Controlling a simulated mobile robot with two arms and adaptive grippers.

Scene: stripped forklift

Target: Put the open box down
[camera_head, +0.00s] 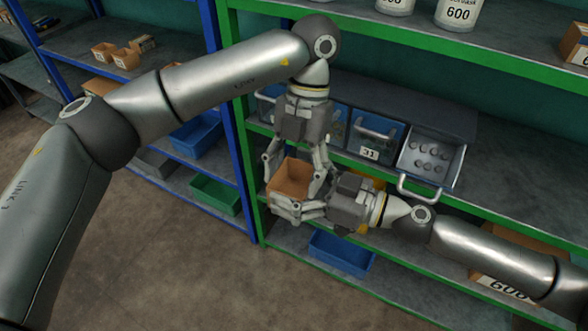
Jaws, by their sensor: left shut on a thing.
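The open box (291,178) is a small brown cardboard box with its open top facing up. It is held in front of the green shelf rack. My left gripper (294,172) points down from above, with one finger on each side of the box, and is shut on it. My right gripper (284,207) comes in from the right, with its fingers reaching left at the lower front of the box. The fingers overlap the box's lower edge; whether they touch or grip it I cannot tell. The box's underside is hidden.
Behind, a green-framed shelf (520,190) holds blue drawer bins (376,134); one open drawer (432,158) contains several round parts. Its right side is bare. A blue tray (341,253) sits lower. A blue-framed rack (232,130) stands left. Open floor (180,270) lies in front.

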